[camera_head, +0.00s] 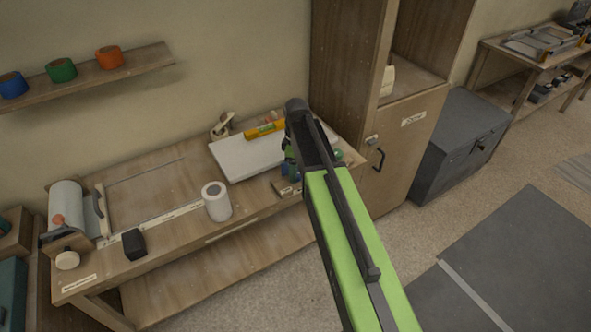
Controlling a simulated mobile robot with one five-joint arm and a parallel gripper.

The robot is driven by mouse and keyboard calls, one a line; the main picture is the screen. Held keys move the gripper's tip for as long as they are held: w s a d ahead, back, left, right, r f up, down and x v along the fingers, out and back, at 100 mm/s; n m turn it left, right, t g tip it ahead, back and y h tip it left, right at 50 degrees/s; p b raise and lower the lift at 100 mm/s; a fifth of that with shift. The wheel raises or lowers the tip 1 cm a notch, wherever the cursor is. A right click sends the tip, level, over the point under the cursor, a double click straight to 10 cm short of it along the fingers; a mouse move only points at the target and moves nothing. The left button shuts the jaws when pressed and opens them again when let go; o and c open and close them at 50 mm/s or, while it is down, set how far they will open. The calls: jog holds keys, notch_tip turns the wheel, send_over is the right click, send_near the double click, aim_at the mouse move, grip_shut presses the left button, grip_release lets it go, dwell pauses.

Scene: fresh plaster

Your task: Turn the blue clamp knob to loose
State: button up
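A small blue part (285,169) shows on the workbench just left of my green arm, beside some green parts. It may be the blue clamp knob, but it is too small and too covered to tell its shape or its setting. My arm reaches from the bottom right over the right part of the bench and hides much of this spot. My gripper's fingers do not show; the arm covers that area.
The workbench (165,215) holds a white board (240,157), a yellow level (264,130), a white roll (216,201) and a dark block (133,243). A wooden cabinet (408,150) and a grey chest (455,150) stand right.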

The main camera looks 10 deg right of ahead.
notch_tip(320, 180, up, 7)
jog(key=p, duration=0.6)
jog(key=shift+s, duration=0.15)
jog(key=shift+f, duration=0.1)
